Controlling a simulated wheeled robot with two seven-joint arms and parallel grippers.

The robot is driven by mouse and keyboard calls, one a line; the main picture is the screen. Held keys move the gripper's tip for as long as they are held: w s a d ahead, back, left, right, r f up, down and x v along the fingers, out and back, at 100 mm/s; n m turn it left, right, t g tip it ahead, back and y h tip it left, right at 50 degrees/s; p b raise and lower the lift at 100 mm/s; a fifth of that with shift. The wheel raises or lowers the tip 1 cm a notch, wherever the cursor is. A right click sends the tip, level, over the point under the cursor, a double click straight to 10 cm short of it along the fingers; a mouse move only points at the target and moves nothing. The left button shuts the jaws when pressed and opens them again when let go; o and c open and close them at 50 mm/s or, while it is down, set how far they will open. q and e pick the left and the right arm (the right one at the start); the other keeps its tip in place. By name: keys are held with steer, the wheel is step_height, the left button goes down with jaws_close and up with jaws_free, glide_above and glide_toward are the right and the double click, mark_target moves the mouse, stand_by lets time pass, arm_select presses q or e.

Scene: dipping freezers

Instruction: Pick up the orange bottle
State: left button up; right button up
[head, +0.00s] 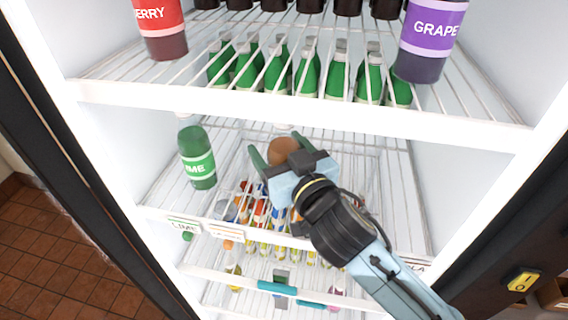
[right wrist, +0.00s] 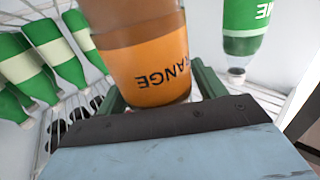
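The orange bottle (head: 283,151) stands on the middle wire shelf, mostly hidden behind my right gripper in the head view. In the right wrist view the bottle (right wrist: 148,60) is large, with brown liquid and an orange label whose lettering appears upside down. My right gripper (head: 279,148) has its green fingers apart, one on each side of the bottle. A gap shows beside the bottle, so the gripper looks open and not closed on it. The fingers also show in the right wrist view (right wrist: 160,92). My left gripper is not in view.
A green lime bottle (head: 197,156) stands left on the same shelf. Above are a red berry bottle (head: 160,28), a purple grape bottle (head: 432,35) and a row of green bottles. The upper shelf's white front edge (head: 300,117) passes above my gripper. Lower shelves hold small bottles.

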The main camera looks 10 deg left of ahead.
steer(key=c, duration=1)
steer(key=shift+c, duration=0.2)
steer(key=shift+r, duration=0.15)
